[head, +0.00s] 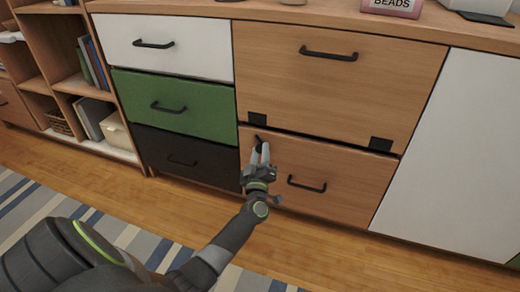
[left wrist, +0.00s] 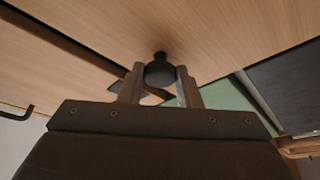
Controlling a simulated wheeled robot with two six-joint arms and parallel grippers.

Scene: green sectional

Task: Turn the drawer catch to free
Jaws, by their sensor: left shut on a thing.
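My left gripper (head: 261,150) reaches up to the top left corner of the lower wooden drawer (head: 335,180). The drawer catch (head: 258,139), a small dark piece there, is mostly hidden by the fingers in the head view. In the left wrist view the catch shows as a round black knob (left wrist: 160,72) on a short stem against the wood. The fingers (left wrist: 160,88) are on both sides of the knob and shut on it. Which way the catch is turned cannot be told. The drawer has a black bar handle (head: 307,184). My right gripper is not in view.
A larger wooden front (head: 340,80) with a black handle and dark corner plates is above the drawer. White, green (head: 175,104) and black drawers stand at the left, a white door (head: 455,150) at the right. Open shelves are farther left. The floor in front is clear, with a striped rug.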

